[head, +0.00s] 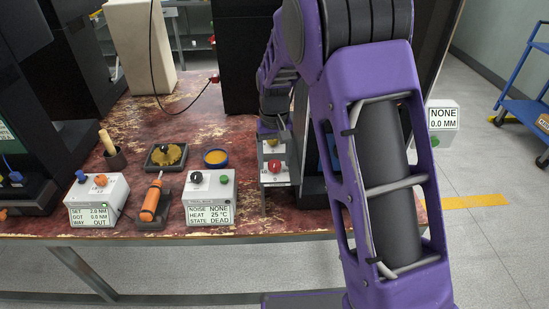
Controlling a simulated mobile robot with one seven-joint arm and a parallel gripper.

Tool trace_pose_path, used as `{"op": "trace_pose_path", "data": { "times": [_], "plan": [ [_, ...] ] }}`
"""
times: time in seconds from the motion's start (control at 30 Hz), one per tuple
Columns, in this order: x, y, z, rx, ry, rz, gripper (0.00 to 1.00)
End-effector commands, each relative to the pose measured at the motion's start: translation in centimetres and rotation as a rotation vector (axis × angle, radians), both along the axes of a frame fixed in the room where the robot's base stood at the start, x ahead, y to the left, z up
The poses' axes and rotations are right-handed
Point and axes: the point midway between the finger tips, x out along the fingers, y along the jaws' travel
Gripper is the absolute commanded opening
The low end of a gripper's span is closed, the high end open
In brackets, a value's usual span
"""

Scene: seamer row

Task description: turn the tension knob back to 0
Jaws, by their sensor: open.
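I cannot tell whether the gripper touches the panel, nor whether this is the tension knob; no legible label or scale shows. My arm hides much of the machine behind it. A white box (442,116) right of my arm reads NONE, 0.0 MM.
A blue cart (522,103) stands far right.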

Motion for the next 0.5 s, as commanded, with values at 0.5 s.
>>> {"op": "trace_pose_path", "data": {
  "times": [0.5],
  "plan": [
    [0.1,0.0,8.1,0.002,-0.005,0.0,0.74]
  ]
}}
